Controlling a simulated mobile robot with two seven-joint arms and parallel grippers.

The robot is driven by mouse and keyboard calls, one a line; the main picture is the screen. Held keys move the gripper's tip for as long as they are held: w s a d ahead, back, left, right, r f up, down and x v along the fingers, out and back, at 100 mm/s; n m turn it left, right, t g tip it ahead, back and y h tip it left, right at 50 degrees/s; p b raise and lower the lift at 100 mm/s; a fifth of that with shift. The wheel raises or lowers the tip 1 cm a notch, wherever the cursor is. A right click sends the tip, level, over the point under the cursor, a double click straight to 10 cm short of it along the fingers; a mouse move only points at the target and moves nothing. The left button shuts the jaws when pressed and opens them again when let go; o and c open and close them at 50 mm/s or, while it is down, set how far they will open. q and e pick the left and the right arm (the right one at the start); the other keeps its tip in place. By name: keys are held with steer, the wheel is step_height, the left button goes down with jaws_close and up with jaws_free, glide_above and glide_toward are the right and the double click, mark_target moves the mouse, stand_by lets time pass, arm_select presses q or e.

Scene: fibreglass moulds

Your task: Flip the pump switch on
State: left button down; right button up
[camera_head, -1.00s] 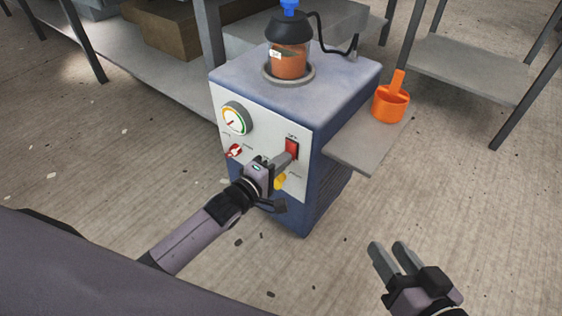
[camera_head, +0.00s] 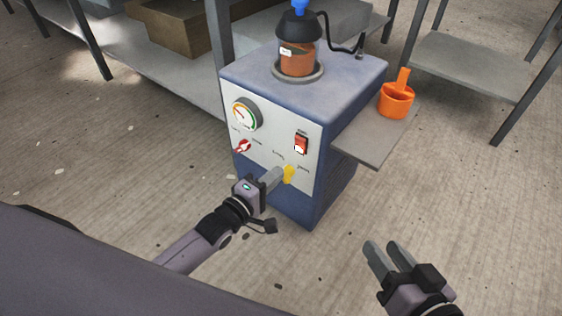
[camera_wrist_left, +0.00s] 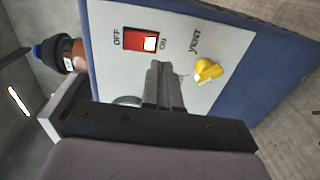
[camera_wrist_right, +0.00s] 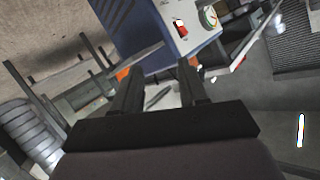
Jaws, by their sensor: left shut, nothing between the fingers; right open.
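The pump is a blue box with a white front panel (camera_head: 268,150). Its red rocker switch (camera_head: 301,143) sits at the panel's upper right. In the left wrist view the switch (camera_wrist_left: 134,40) has OFF and ON labels, and a pale, bright patch shows on its ON side. My left gripper (camera_head: 276,174) is shut and empty, below the switch and close to the yellow vent knob (camera_head: 289,174). Its fingertips (camera_wrist_left: 159,66) appear clear of the switch. My right gripper (camera_head: 382,252) is open and empty, low at the right, away from the pump.
A gauge (camera_head: 245,115) and a red knob (camera_head: 243,146) are on the panel's left. An orange cup (camera_head: 396,101) stands on the side shelf (camera_head: 371,150). A jar (camera_head: 298,58) with a hose stands on top.

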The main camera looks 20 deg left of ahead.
arm_select(q)
steer(key=p+v, duration=0.1)
steer(key=v, duration=0.5)
steer(key=shift+s+f, duration=0.3)
steer(key=shift+f, duration=0.35)
arm_select(e)
steer(key=shift+d+h, duration=0.7)
steer(key=shift+d, duration=0.35)
arm_select(q)
steer(key=shift+s+a, duration=0.1)
steer(key=shift+a, duration=0.05)
arm_select(e)
steer(key=shift+s, duration=0.15)
